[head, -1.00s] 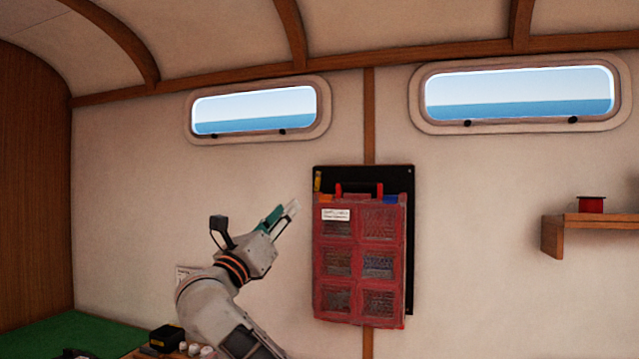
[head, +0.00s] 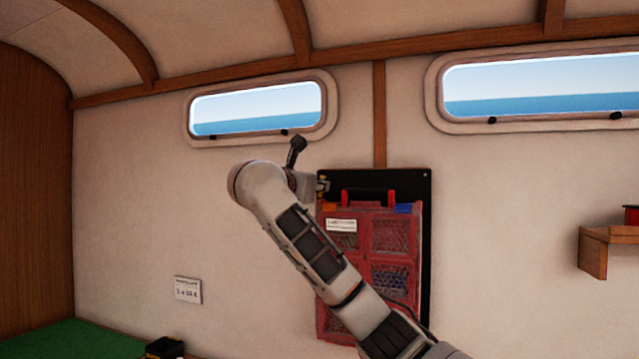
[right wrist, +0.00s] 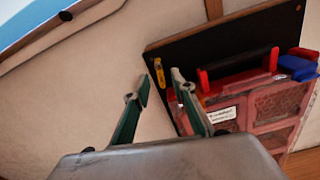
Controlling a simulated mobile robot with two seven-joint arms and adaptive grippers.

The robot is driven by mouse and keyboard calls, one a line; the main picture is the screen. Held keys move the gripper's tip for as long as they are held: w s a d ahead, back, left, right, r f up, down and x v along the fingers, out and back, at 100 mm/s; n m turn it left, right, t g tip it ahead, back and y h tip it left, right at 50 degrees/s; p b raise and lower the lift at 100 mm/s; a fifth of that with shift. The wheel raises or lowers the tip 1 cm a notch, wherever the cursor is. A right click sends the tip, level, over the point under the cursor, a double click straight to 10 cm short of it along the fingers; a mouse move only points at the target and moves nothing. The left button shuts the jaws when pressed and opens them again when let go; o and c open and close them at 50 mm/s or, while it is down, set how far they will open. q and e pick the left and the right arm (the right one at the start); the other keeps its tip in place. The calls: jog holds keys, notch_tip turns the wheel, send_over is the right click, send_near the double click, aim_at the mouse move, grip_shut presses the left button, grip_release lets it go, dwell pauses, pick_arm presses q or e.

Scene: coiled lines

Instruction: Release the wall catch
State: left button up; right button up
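The wall catch looks like a small yellow lever (right wrist: 159,73) at the upper left corner of a black wall board (right wrist: 205,42). In the head view, a bit of the yellow catch (head: 323,185) shows beside my right wrist. A red case (head: 343,217) with clear windows hangs on the board. My right gripper (right wrist: 160,84) has its two green fingers apart and empty. In the right wrist view the catch appears between and just beyond the fingertips; I see no contact. In the head view my wrist hides the fingers. My left gripper is not in view.
The case has two red uprights, an orange tab (head: 330,206) and a blue tab (head: 403,208) at its top. A small label (head: 188,290) is on the wall to the left. A wooden shelf (head: 594,255) projects at the right.

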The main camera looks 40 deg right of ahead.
jog(key=shift+p+x, duration=0.3)
jog(key=shift+x, duration=1.35)
grip_shut()
jog(key=shift+w+a+f+m, duration=0.15)
jog(key=shift+w+m, duration=0.05)
jog(key=shift+m, duration=0.2)
jog(key=shift+w+a+r+m+b, duration=0.15)
jog(key=shift+m+b, duration=0.35)
jog(key=shift+m, duration=2.05)
jog(key=shift+w+d+r+m+b, duration=0.1)
jog(key=shift+r+m+b, duration=0.25)
jog(key=shift+m, duration=2.15)
jog(key=shift+w+a+r+m+b, duration=0.15)
jog(key=shift+m+b, duration=0.45)
jog(key=shift+m, duration=1.95)
jog(key=shift+d+m, duration=0.1)
jog(key=shift+m, duration=0.2)
